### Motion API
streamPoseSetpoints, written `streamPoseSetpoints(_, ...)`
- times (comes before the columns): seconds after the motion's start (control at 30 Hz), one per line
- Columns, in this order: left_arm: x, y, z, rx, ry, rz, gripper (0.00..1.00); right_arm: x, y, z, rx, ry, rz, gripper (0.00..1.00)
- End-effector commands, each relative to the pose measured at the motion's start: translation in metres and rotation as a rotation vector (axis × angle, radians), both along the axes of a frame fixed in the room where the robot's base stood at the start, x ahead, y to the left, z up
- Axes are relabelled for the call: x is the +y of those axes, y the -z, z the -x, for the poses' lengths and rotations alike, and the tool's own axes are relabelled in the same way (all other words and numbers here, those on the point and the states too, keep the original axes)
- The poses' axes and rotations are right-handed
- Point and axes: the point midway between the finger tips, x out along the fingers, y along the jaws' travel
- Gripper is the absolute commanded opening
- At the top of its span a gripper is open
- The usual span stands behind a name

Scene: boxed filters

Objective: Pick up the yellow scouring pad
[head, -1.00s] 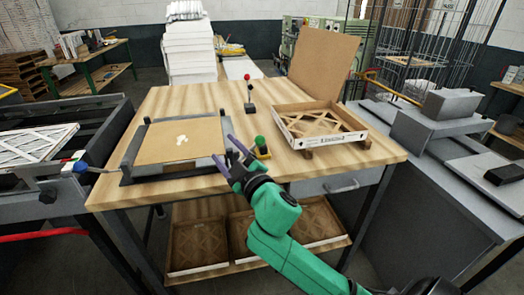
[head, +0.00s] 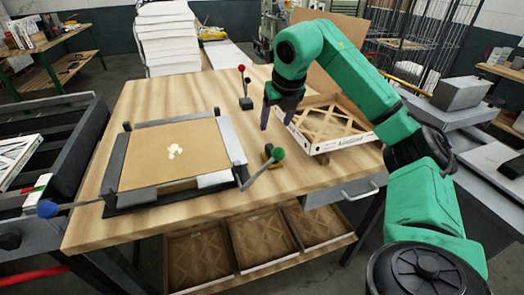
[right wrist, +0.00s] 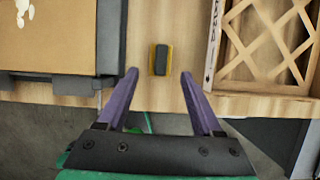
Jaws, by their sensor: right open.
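The yellow scouring pad (right wrist: 170,60), with a dark grey block on top, lies on the wooden table in the right wrist view. It sits just ahead of my right gripper (right wrist: 160,74), centred between the lines of the two purple fingers and apart from both. There my right gripper (head: 277,118) hangs above the table, fingers down, open and empty, behind the pad. My left gripper is not in view.
A boxed filter (head: 345,143) lies to the right. A red-knobbed lever (head: 242,68) stands behind. The table's front edge is near.

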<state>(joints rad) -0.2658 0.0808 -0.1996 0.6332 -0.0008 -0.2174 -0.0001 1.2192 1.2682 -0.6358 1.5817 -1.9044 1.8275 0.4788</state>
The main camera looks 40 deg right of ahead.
Motion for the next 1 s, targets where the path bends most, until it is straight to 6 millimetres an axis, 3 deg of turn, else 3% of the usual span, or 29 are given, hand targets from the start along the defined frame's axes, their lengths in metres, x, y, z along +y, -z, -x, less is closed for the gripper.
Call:
streamPoseSetpoints(0.13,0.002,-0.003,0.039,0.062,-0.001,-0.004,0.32,-0.005,0.037,-0.013,0.006,0.0,0.0,0.68)
streamPoseSetpoints(0.27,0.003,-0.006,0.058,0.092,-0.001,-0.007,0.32,-0.007,0.059,-0.022,0.003,-0.003,-0.001,0.68)
streamPoseSetpoints(0.37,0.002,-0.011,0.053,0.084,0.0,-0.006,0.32,-0.008,0.07,-0.025,0.002,-0.004,0.0,0.68)
streamPoseSetpoints(0.57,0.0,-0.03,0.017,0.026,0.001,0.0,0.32,-0.011,0.105,-0.034,0.001,-0.006,-0.002,0.68)
streamPoseSetpoints(0.83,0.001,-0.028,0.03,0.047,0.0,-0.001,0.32,-0.012,0.116,-0.037,-0.002,-0.007,-0.002,0.68)
streamPoseSetpoints(1.0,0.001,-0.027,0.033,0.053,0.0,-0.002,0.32,-0.012,0.115,-0.037,-0.002,-0.007,-0.002,0.02)
